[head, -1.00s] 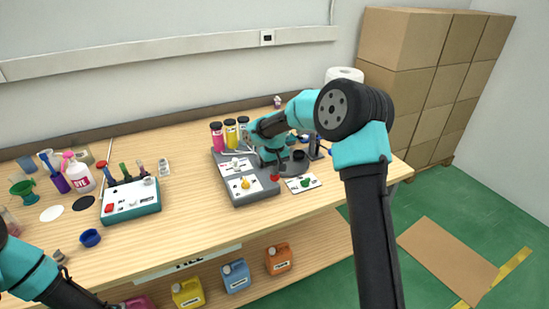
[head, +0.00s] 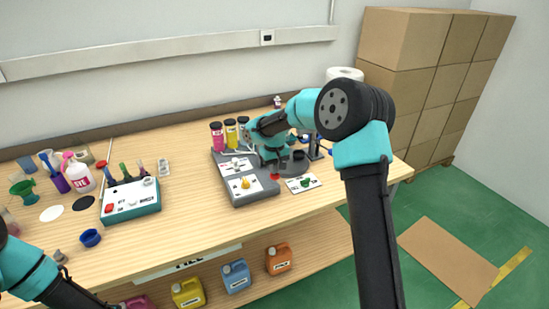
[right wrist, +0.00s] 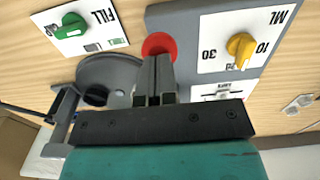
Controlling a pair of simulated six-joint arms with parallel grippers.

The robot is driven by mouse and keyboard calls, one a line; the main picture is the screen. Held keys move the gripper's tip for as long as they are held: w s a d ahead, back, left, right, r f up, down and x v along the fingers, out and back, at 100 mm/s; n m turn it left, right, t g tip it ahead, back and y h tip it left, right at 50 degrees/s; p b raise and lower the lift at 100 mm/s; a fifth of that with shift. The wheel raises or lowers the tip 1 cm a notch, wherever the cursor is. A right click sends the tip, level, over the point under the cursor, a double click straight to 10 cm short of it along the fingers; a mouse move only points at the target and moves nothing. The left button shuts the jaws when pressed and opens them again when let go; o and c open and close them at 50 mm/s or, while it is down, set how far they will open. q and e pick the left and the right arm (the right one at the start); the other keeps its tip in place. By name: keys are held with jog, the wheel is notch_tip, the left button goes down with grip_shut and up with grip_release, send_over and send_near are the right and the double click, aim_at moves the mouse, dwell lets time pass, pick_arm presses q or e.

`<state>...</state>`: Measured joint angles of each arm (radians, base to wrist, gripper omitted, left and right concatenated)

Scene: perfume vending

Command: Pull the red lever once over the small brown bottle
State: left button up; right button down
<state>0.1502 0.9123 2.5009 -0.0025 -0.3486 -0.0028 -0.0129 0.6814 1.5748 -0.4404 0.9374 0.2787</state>
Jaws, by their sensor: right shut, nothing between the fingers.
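The red lever's round knob (right wrist: 159,45) is at the edge of the grey dispenser (right wrist: 178,18) in the right wrist view. It also shows as a small red spot (head: 275,177) in the head view. My right gripper (right wrist: 156,58) is shut and empty, its fingertips at the knob; I cannot tell whether they touch it. In the head view the right wrist covers much of the lever area. I cannot pick out the small brown bottle; a dark round top (right wrist: 96,95) stands by the grey round plate (right wrist: 110,70). My left gripper is out of view.
The dispenser carries a yellow dial (right wrist: 240,46) and pink, yellow and dark-capped cylinders behind. A FILL card with a green knob (right wrist: 74,24) lies beside it. A teal-sided box (head: 131,202) stands left. Bare table lies between.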

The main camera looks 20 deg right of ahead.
notch_tip(320, 180, up, 8)
dwell(1.1)
jog(key=shift+r, duration=0.1)
dwell(0.9)
jog(key=s+a+f+n+y, duration=0.1)
jog(key=s+a+f+n, duration=0.1)
jog(key=s+a+f, duration=0.3)
jog(key=s+a+f+n, duration=0.2)
jog(key=s+a+f, duration=0.2)
jog(key=s+f, duration=0.2)
jog(key=s+a+f+n+y, duration=0.1)
jog(key=s+a+f+n, duration=0.1)
jog(key=s+a+f, duration=0.3)
jog(key=shift+s+a+f+t+y, duration=0.15)
jog(key=shift+s+a+f, duration=0.1)
jog(key=shift+s, duration=0.2)
jog(key=shift+s+a+f+t+y, duration=0.1)
jog(key=shift+s+f+t+y, duration=0.1)
jog(key=shift+s, duration=0.2)
jog(key=s+d+f+m, duration=0.2)
jog(key=s+f+m, duration=0.2)
jog(key=s+f, duration=0.3)
jog(key=s+d+f+m+y, duration=0.1)
jog(key=s+d+f+m, duration=0.2)
jog(key=s+f, duration=0.4)
notch_tip(320, 180, down, 4)
jog(key=shift+s+d+m, duration=0.3)
jog(key=shift+s+m, duration=0.1)
